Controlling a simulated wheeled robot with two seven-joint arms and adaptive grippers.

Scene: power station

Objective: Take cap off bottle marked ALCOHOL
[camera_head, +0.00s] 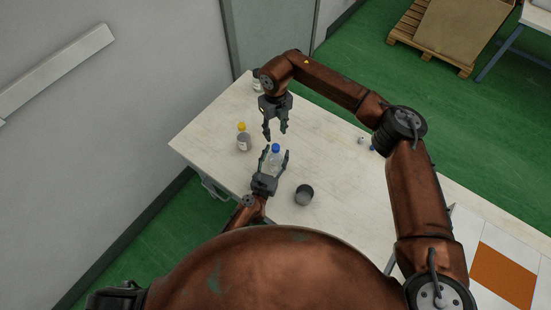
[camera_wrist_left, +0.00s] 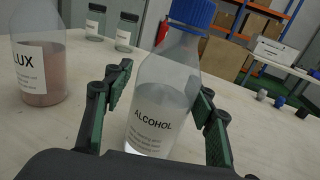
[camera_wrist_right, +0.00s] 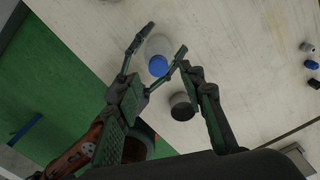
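The clear bottle marked ALCOHOL (camera_wrist_left: 158,100) stands upright on the table with its blue cap (camera_wrist_left: 193,12) on. In the head view the cap (camera_head: 276,148) tops the bottle. My left gripper (camera_head: 274,160) is open, with its fingers on either side of the bottle; small gaps show between fingers and bottle. My right gripper (camera_head: 275,132) is open and empty, pointing down above and behind the bottle in the head view. In the right wrist view the blue cap (camera_wrist_right: 157,66) shows from above between the left gripper's fingers.
A yellow-capped bottle (camera_head: 243,143) stands left of the ALCOHOL bottle; its label partly reads LUX (camera_wrist_left: 40,70). A dark cup (camera_head: 304,195) is at the right. Two jars (camera_wrist_left: 124,32) stand farther back. Small items (camera_head: 362,141) lie on the right side of the table (camera_head: 330,150).

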